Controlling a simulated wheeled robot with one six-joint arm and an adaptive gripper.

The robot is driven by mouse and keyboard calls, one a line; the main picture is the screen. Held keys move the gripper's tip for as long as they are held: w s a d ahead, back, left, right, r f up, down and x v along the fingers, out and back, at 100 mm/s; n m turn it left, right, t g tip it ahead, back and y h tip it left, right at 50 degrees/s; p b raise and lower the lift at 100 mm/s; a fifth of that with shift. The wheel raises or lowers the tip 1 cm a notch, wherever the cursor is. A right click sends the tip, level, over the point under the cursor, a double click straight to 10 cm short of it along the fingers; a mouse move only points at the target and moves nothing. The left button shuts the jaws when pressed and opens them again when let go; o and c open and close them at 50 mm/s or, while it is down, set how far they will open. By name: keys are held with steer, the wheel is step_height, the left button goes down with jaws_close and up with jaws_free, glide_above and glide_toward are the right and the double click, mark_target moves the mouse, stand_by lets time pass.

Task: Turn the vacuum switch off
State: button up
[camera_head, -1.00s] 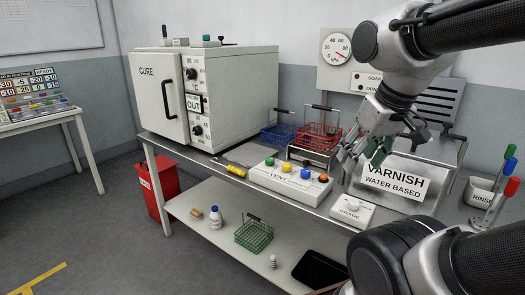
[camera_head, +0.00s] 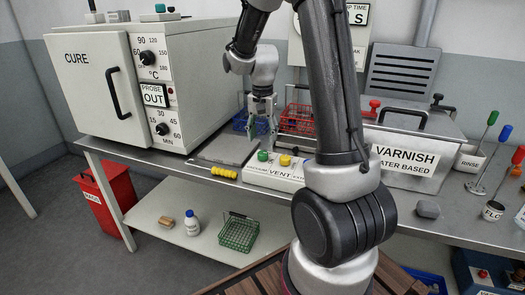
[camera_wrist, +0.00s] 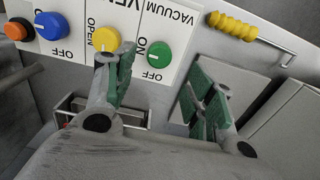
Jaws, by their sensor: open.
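The white switch panel (camera_head: 275,176) lies on the steel bench and shows upside down in the wrist view. Its green vacuum knob (camera_head: 262,155) is at the left end.
A yellow-handled tool (camera_head: 224,172) lies left of the panel. Blue (camera_head: 240,121) and red (camera_head: 297,119) wire baskets stand behind. The CURE oven (camera_head: 100,95) is left and the varnish tank (camera_head: 415,135) right. My arm hides the panel's right end.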

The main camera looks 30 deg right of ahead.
mark_target(263, 152)
step_height(263, 152, down, 6)
steer(key=shift+f, duration=0.1)
steer(key=c, duration=1)
